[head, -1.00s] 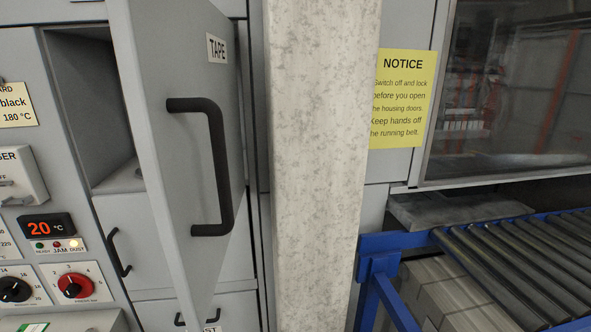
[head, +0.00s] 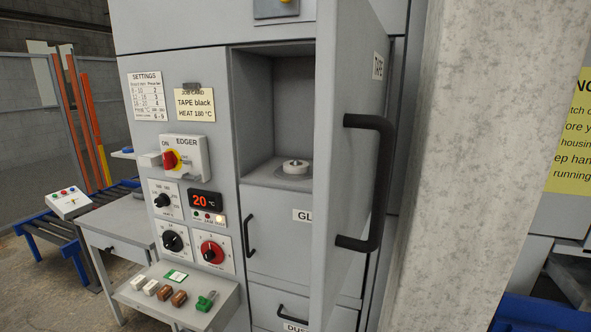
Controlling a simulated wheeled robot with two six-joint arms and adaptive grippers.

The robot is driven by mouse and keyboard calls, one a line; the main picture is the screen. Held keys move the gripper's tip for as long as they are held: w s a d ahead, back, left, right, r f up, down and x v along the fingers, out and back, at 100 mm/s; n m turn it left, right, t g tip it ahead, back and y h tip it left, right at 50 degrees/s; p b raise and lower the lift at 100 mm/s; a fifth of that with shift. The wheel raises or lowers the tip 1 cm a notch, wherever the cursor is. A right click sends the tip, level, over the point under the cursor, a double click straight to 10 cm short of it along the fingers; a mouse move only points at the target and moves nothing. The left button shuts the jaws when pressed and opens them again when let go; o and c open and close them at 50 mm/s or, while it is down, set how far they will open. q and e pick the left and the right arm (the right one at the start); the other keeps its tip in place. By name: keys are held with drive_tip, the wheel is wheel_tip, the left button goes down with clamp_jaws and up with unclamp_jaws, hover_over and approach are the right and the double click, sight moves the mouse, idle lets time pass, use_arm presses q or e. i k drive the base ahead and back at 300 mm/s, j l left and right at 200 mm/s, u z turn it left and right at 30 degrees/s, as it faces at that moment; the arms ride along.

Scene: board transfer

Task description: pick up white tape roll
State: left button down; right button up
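A white tape roll (head: 295,167) lies flat on a round grey holder (head: 280,174) inside the open tape compartment (head: 293,100) of the grey machine. The compartment's door (head: 345,60), labelled TAPE, stands open on the right and hides the compartment's right side. Neither of my grippers shows in the head view.
The open door with its black handle (head: 372,182) juts out beside a concrete pillar (head: 465,150). A small shelf (head: 180,297) with sample blocks sticks out below.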

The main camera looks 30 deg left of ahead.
sight(304, 167)
drive_tip(key=j+u, duration=0.25)
drive_tip(key=j, duration=0.5)
drive_tip(key=i+j+u, duration=0.2)
drive_tip(key=j, duration=0.55)
drive_tip(key=k, duration=0.05)
